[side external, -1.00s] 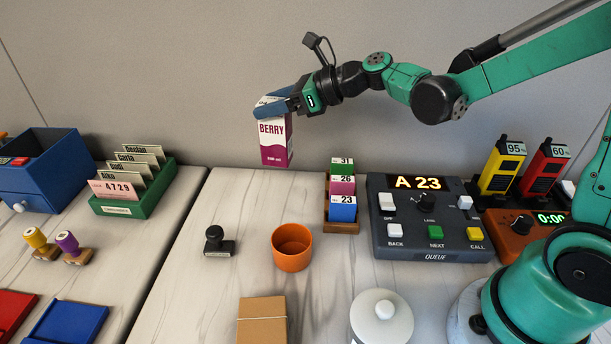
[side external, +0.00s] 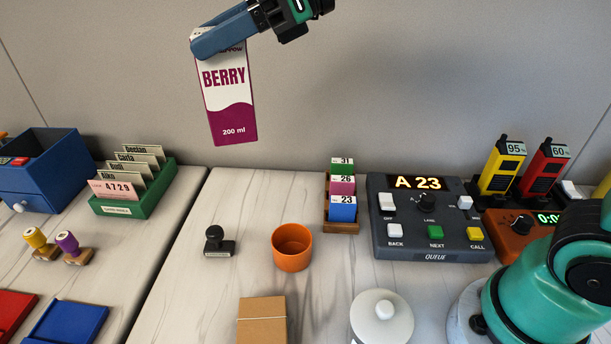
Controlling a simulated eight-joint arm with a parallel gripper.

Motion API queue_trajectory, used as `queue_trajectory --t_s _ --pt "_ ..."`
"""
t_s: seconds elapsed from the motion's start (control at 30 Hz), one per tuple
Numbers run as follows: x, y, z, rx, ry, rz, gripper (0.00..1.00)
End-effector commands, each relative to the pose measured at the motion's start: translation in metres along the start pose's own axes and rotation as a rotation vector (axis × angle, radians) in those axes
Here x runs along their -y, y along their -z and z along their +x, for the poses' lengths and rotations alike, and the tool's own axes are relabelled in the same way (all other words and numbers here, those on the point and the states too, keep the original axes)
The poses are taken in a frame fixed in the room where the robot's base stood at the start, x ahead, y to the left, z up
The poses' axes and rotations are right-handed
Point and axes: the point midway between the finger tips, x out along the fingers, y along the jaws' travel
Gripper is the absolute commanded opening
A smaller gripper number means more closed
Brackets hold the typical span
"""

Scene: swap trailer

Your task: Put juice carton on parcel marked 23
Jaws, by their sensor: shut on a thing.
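My gripper (side external: 212,38) is at the top of the side view, its blue fingers shut on the top of the juice carton (side external: 228,100). The carton is white and purple, reads BERRY 200 ml, and hangs slightly tilted in the air, clear of the table. A blue piece marked 23 (side external: 342,209) is frontmost in a small wooden rack (side external: 342,228), below and right of the carton. A plain brown parcel (side external: 262,325) with a band across it lies at the bottom edge, partly cut off; no number shows on it.
Pieces marked 26 (side external: 342,186) and 31 (side external: 342,165) stand behind the 23. An orange cup (side external: 292,247), a black stamp (side external: 217,242), a white lidded jar (side external: 381,318) and the queue console (side external: 430,220), displaying A 23, stand around. Bare table lies left of the brown parcel.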

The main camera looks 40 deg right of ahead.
Motion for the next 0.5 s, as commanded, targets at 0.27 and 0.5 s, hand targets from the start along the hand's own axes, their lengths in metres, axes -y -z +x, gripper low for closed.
queue_trajectory --t_s 0.27,0.5 --pt "-0.119 -0.02 0.0 0.007 -0.36 -0.155 0.0" --pt "-0.147 -0.011 -0.001 0.012 -0.452 -0.195 0.0"
